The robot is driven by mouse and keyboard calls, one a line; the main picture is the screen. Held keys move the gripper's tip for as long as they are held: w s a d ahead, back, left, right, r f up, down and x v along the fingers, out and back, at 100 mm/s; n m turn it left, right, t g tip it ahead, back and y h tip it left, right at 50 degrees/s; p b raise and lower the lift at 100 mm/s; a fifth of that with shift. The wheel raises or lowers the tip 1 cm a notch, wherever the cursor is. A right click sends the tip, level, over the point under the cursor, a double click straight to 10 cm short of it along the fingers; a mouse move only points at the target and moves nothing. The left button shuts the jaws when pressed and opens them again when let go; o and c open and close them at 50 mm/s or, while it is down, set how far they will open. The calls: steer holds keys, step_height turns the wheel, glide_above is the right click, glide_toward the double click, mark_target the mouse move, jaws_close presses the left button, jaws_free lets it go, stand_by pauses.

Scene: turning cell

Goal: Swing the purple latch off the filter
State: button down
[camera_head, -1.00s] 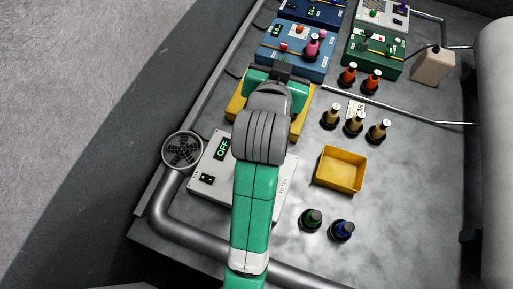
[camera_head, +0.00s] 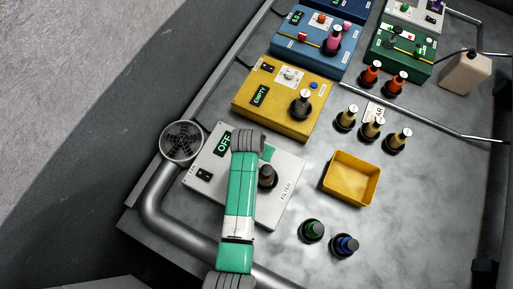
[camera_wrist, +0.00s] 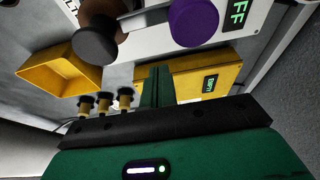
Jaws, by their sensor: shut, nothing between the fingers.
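The filter (camera_head: 285,207) is a pale box with a green OFF display, partly covered by my arm in the head view. A dark brown-capped knob (camera_head: 267,177) stands on it. In the wrist view the purple latch end (camera_wrist: 193,22) is a round purple cap at the top, beside the OFF display. A grey bar (camera_wrist: 147,17) runs between it and the dark knob (camera_wrist: 95,42); whether it touches the knob is unclear. The purple part is hidden in the head view. My gripper (camera_wrist: 157,85) is shut and empty, apart from the purple cap in the picture.
A yellow box (camera_head: 285,98) with an EMPTY display stands behind the filter. A yellow tray (camera_head: 351,179) and green and blue bottles (camera_head: 312,231) stand to the right. A round fan (camera_head: 181,142) and pipe (camera_head: 150,205) border the left side.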

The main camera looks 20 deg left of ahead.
steer(key=s+f+p, duration=0.1)
steer(key=s+f, duration=0.2)
steer(key=shift+f, duration=0.1)
steer(key=shift+d, duration=0.1)
stand_by(0.5)
